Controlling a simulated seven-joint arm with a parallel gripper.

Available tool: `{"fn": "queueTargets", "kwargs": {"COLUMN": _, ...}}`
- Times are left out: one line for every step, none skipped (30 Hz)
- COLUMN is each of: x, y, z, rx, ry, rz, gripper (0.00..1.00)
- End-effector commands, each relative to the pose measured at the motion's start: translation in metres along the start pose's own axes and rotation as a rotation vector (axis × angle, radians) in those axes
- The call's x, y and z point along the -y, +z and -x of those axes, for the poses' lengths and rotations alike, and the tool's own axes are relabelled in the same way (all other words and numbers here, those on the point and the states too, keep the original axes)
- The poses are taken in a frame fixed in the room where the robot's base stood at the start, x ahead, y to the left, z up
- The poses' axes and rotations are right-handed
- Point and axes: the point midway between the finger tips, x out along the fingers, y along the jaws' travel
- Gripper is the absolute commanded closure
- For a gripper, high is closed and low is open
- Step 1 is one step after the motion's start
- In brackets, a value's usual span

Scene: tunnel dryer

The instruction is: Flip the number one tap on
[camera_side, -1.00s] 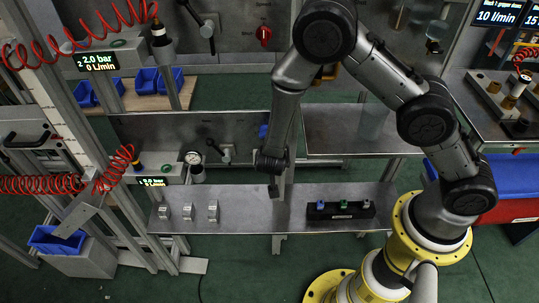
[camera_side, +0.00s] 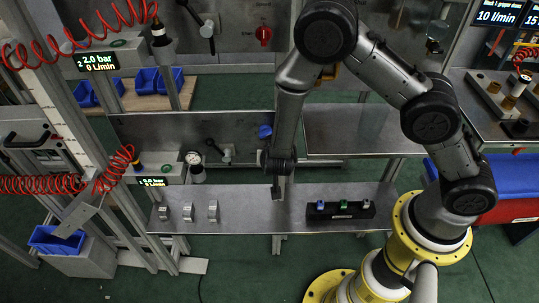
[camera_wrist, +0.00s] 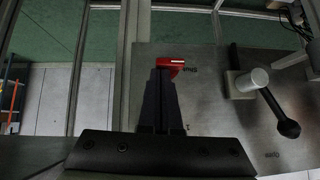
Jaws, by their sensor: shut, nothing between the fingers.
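A red tap handle (camera_side: 264,35) is on the upper grey panel in the side view, with lettering beside it. In the wrist view a red handle (camera_wrist: 172,67) shows just past my fingertips, with "Shut" and a "1" marked on the panel near it. My gripper (camera_side: 277,191) hangs low in the side view, well below the red handle in the picture, and its fingers are shut and empty. In the wrist view the closed fingers (camera_wrist: 162,78) overlap part of the red handle; I cannot tell whether they touch it.
A lever with a black ball end (camera_wrist: 289,129) stands right of the red handle in the wrist view.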

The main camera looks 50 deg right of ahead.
Motion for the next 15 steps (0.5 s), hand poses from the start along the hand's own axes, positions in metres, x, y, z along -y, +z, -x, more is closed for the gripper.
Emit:
{"fn": "queueTargets", "kwargs": {"x": -0.0005, "y": -0.0002, "z": -0.0001, "rx": 0.0, "ry": -0.005, "rz": -0.005, "gripper": 1.0}}
{"fn": "queueTargets", "kwargs": {"x": -0.0008, "y": -0.0001, "z": -0.0001, "rx": 0.0, "ry": -0.008, "rz": -0.008, "gripper": 1.0}}
{"fn": "queueTargets", "kwargs": {"x": -0.0012, "y": -0.0001, "z": -0.0002, "rx": 0.0, "ry": -0.012, "rz": -0.012, "gripper": 1.0}}
{"fn": "queueTargets", "kwargs": {"x": -0.0014, "y": 0.0, "z": -0.0003, "rx": 0.0, "ry": -0.015, "rz": -0.016, "gripper": 1.0}}
{"fn": "queueTargets", "kwargs": {"x": -0.0016, "y": 0.0001, "z": -0.0004, "rx": 0.0, "ry": -0.019, "rz": -0.018, "gripper": 1.0}}
{"fn": "queueTargets", "kwargs": {"x": -0.002, "y": 0.0001, "z": -0.0004, "rx": 0.0, "ry": -0.023, "rz": -0.024, "gripper": 1.0}}
{"fn": "queueTargets", "kwargs": {"x": -0.002, "y": 0.0, "z": -0.0004, "rx": 0.0, "ry": -0.027, "rz": -0.028, "gripper": 1.0}}
{"fn": "queueTargets", "kwargs": {"x": -0.002, "y": -0.0001, "z": -0.0004, "rx": 0.0, "ry": -0.032, "rz": -0.031, "gripper": 1.0}}
{"fn": "queueTargets", "kwargs": {"x": -0.0024, "y": 0.0, "z": -0.0005, "rx": 0.0, "ry": -0.036, "rz": -0.038, "gripper": 1.0}}
{"fn": "queueTargets", "kwargs": {"x": -0.0028, "y": 0.0001, "z": -0.0005, "rx": 0.0, "ry": -0.04, "rz": -0.041, "gripper": 1.0}}
{"fn": "queueTargets", "kwargs": {"x": -0.003, "y": 0.0003, "z": -0.0007, "rx": 0.0, "ry": -0.044, "rz": -0.044, "gripper": 1.0}}
{"fn": "queueTargets", "kwargs": {"x": -0.0034, "y": 0.0004, "z": -0.0008, "rx": 0.0, "ry": -0.049, "rz": -0.05, "gripper": 1.0}}
{"fn": "queueTargets", "kwargs": {"x": -0.0035, "y": 0.0004, "z": -0.0009, "rx": 0.0, "ry": -0.053, "rz": -0.054, "gripper": 1.0}}
{"fn": "queueTargets", "kwargs": {"x": -0.0037, "y": 0.0005, "z": -0.0009, "rx": 0.0, "ry": -0.058, "rz": -0.059, "gripper": 1.0}}
{"fn": "queueTargets", "kwargs": {"x": -0.0042, "y": 0.0007, "z": -0.001, "rx": 0.001, "ry": -0.063, "rz": -0.064, "gripper": 1.0}}
